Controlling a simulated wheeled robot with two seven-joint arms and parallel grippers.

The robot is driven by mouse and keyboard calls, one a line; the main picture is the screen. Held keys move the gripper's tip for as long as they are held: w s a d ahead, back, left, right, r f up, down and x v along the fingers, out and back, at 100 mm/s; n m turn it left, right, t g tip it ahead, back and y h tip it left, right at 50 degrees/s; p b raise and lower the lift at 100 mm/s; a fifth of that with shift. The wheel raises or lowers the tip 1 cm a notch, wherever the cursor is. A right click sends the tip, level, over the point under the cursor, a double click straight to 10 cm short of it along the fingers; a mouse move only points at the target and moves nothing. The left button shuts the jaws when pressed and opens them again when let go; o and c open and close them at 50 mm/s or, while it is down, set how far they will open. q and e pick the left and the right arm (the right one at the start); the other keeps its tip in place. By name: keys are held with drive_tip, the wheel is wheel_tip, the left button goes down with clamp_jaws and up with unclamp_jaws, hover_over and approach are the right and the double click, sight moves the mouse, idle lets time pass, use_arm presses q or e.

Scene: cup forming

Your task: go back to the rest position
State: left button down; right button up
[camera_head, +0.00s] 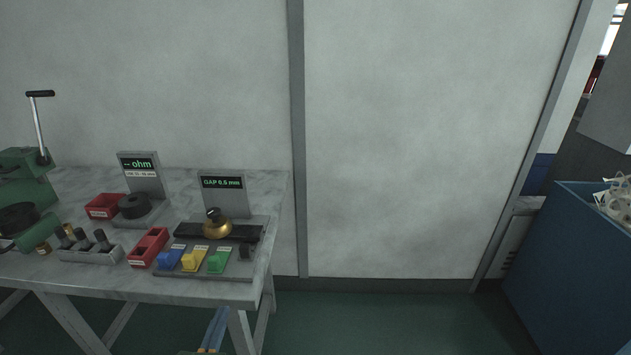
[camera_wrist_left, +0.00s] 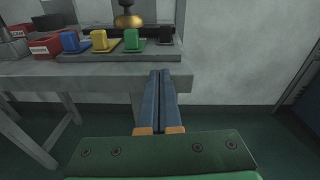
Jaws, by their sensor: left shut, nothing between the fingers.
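My left gripper (camera_wrist_left: 163,72) shows in the left wrist view with its two blue-grey fingers side by side, shut and empty. It is in front of and below the edge of the workbench (camera_wrist_left: 100,72), apart from the things on it. In the head view the left gripper (camera_head: 217,316) shows only partly at the bottom edge, below the bench's front right corner. My right gripper is in neither view.
The marble-topped bench (camera_head: 100,287) holds a green lever press (camera_head: 25,180), an ohm display (camera_head: 140,172), red bins (camera_head: 148,246), a gap gauge (camera_head: 222,190) and blue, yellow and green blocks (camera_head: 193,261). A blue container (camera_head: 560,260) stands right. The green floor between is clear.

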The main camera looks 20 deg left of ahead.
use_arm(q)
drive_tip(key=s+a+f+n+g+p, duration=0.1)
drive_tip(key=s+f+n+g, duration=0.5)
drive_tip(key=f, duration=0.5)
drive_tip(key=s+f+n+g, duration=0.3)
drive_tip(key=s+f+n, duration=0.4)
drive_tip(key=f, duration=0.4)
drive_tip(key=s+d+f+n+g+h, duration=0.2)
drive_tip(key=s+d+f+n, duration=0.3)
drive_tip(key=s+n, duration=0.3)
drive_tip(key=s+d+f+n+g+h+p, duration=0.1)
drive_tip(key=s+d+f+n+g+h, duration=0.1)
drive_tip(key=s+d+f+n+g, duration=0.2)
drive_tip(key=s+d+f+n, duration=0.2)
drive_tip(key=s+n, duration=0.2)
drive_tip(key=s, duration=0.1)
drive_tip(key=shift+s+d+n+g, duration=0.15)
drive_tip(key=shift+d+n+g, duration=0.15)
drive_tip(key=shift+d+n, duration=0.1)
